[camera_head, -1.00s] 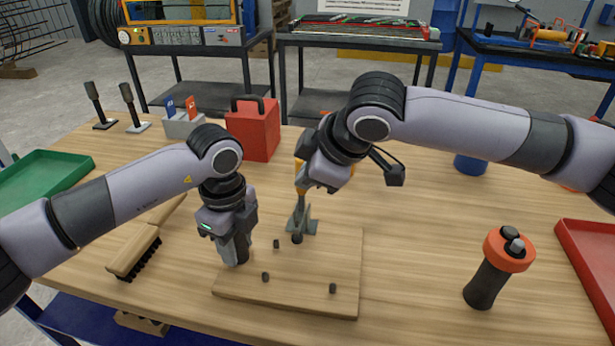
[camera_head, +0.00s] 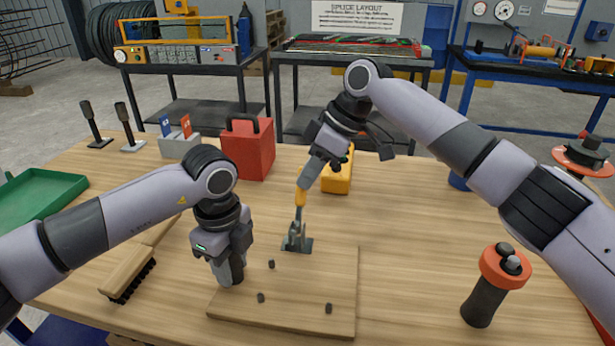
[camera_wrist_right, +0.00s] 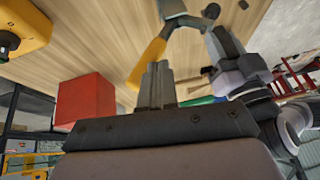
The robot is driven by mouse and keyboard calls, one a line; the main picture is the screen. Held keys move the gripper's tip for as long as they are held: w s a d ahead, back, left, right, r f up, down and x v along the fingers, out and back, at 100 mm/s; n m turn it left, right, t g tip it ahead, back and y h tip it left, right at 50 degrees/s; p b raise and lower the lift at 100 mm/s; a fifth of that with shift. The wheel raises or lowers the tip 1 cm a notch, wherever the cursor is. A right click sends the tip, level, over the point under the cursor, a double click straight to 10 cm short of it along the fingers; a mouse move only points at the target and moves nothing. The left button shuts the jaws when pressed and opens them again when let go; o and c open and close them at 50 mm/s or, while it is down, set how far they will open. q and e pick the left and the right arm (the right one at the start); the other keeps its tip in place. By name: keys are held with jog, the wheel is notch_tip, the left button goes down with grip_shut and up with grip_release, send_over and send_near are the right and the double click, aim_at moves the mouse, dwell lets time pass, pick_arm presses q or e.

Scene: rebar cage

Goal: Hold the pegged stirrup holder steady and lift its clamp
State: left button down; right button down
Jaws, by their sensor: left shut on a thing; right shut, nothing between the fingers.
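The pegged stirrup holder is a wooden board (camera_head: 300,305) with short dark pegs, lying at the table's front. Its grey metal clamp (camera_head: 297,243) stands at the board's back, with a yellow-orange handle (camera_head: 301,197) pointing up. The handle also shows in the right wrist view (camera_wrist_right: 148,62). My left gripper (camera_head: 232,278) points down, shut on the board's left edge; its fingertips cover the contact. My right gripper (camera_head: 308,178) is shut and empty, by the top of the handle. In the right wrist view its fingers (camera_wrist_right: 157,80) overlap the handle; I cannot tell whether they touch.
A yellow box (camera_head: 338,178) and a red box (camera_head: 247,150) stand behind the clamp. A wooden brush (camera_head: 128,272) lies left of the board. A black tool with an orange collar (camera_head: 490,285) stands right. The table between board and tool is clear.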

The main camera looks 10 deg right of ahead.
pick_arm(q)
jog(key=shift+s+r, duration=0.1)
jog(key=shift+r, duration=0.05)
pick_arm(e)
jog(key=w+d+f, duration=0.2)
jog(key=w+f, duration=0.3)
dwell(0.5)
jog(key=shift+w+f, duration=0.1)
jog(key=shift+f, duration=0.05)
jog(key=shift+d, duration=0.1)
jog(key=w+a+v, duration=0.1)
jog(key=v, duration=1.1)
jog(key=shift+s+d+r, duration=0.25)
jog(key=shift+s+r, duration=0.25)
jog(key=shift+r, duration=0.05)
pick_arm(q)
jog(key=c, duration=0.7)
grip_release()
